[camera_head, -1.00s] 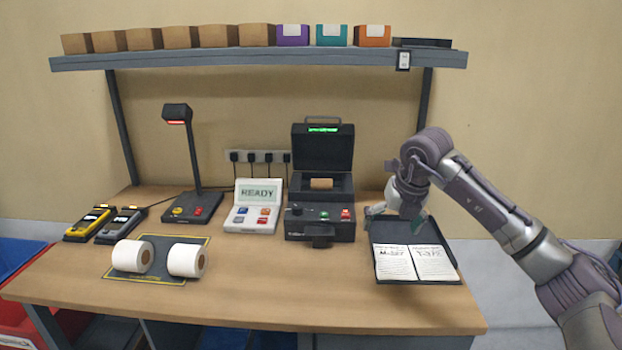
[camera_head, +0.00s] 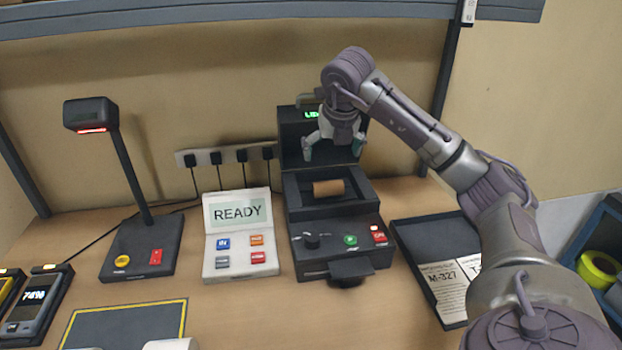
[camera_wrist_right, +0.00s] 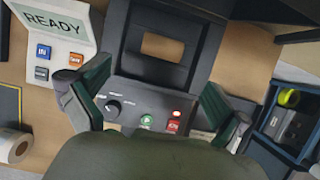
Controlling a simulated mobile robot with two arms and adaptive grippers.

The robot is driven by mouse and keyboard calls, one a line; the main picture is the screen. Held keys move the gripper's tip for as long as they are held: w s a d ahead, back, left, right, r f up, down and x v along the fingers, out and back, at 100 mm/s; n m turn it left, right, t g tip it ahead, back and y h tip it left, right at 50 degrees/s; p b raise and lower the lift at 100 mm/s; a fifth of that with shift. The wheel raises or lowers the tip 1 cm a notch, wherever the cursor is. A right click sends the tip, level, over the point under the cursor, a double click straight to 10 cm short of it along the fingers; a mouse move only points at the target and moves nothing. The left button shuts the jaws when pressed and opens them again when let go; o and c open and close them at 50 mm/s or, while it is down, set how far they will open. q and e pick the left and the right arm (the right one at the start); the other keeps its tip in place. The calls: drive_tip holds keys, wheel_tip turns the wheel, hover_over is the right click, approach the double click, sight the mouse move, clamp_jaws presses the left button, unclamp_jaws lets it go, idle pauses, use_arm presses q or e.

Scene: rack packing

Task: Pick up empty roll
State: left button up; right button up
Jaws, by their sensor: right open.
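The empty roll (camera_head: 328,188) is a small brown cardboard tube lying across the open bay of the black printer (camera_head: 340,240). In the right wrist view the roll (camera_wrist_right: 162,47) shows beyond my fingers, inside the printer. My right gripper (camera_head: 333,155) hangs above and slightly behind the roll in the head view, in front of the raised lid. Its fingers are spread and hold nothing. The open fingers also show in the right wrist view (camera_wrist_right: 160,110), either side of the printer's control panel. My left gripper is in no view.
The raised printer lid (camera_head: 300,130) stands behind the bay. A READY console (camera_head: 238,240) and a lamp-like scanner (camera_head: 140,190) stand to the left. A black tray with papers (camera_head: 420,235) lies to the right. White rolls (camera_head: 172,345) sit at the front left.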

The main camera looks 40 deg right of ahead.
sight(328, 183)
drive_tip(key=x, duration=0.4)
drive_tip(key=p+x, duration=0.1)
drive_tip(key=x, duration=0.2)
drive_tip(key=shift+s+d+f, duration=0.15)
drive_tip(key=shift+f, duration=0.25)
drive_tip(key=shift+w+d+f, duration=0.1)
drive_tip(key=shift+w+f, duration=0.1)
drive_tip(key=shift+f, duration=0.2)
drive_tip(key=p+x, duration=0.1)
drive_tip(key=x, duration=0.1)
drive_tip(key=p+x, duration=0.1)
drive_tip(key=x, duration=0.1)
drive_tip(key=shift+w+d+f, duration=0.15)
drive_tip(key=shift+d+f, duration=0.1)
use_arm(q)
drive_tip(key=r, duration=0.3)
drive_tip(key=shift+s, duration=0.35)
use_arm(e)
drive_tip(key=c, duration=0.8)
